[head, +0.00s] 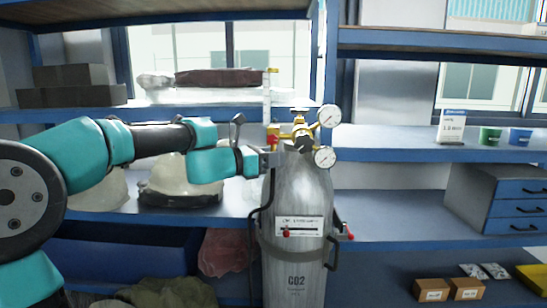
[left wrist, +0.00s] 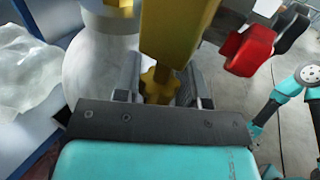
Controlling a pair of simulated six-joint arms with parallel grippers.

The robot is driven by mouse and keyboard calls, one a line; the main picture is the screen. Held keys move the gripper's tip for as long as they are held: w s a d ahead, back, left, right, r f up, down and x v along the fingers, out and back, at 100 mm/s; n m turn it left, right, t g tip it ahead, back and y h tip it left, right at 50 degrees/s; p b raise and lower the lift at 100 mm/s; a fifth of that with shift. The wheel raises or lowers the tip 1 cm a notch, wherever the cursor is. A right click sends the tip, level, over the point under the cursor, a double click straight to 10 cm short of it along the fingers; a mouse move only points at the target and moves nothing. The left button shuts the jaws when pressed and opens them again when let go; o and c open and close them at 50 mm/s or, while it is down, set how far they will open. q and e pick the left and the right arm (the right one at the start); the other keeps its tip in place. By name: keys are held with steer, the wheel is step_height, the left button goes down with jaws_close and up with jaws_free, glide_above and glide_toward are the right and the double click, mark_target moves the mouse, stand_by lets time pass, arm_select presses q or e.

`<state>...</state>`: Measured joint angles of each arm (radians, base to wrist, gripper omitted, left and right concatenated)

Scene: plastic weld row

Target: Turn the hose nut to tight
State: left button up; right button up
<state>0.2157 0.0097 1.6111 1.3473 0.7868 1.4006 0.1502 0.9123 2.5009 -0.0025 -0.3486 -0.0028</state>
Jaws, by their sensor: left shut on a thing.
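A grey CO2 cylinder (head: 296,200) stands upright, with a brass regulator (head: 300,132) and two round gauges on top. My left gripper (head: 274,159) is at the left side of the regulator, just below a red part. In the left wrist view my left gripper (left wrist: 160,85) is shut on a small lobed brass nut (left wrist: 158,86), which I take to be the hose nut. The nut sits under a larger brass body (left wrist: 172,30), and a finger is on each side of it. In the head view the gripper hides the nut.
A clear flow tube (head: 267,100) rises beside the regulator. The upper gauge (head: 329,116) and lower gauge (head: 324,157) stick out to the right. A white helmet-like object (head: 182,178) lies on the shelf behind my left arm. The right-hand shelf is mostly clear near the cylinder.

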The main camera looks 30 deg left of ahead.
arm_select(q)
steer(key=n+t+y, duration=0.2)
steer(key=n+y, duration=0.1)
steer(key=y, duration=0.2)
steer(key=shift+n, duration=0.3)
steer(key=shift+n+t+y, duration=0.5)
steer(key=shift+n+y, duration=0.5)
steer(key=shift+y, duration=0.6)
steer(key=o, duration=0.9)
steer(key=s+a, duration=0.1)
steer(key=s, duration=1.6)
steer(key=shift+s+a, duration=0.2)
steer(key=shift+a, duration=0.2)
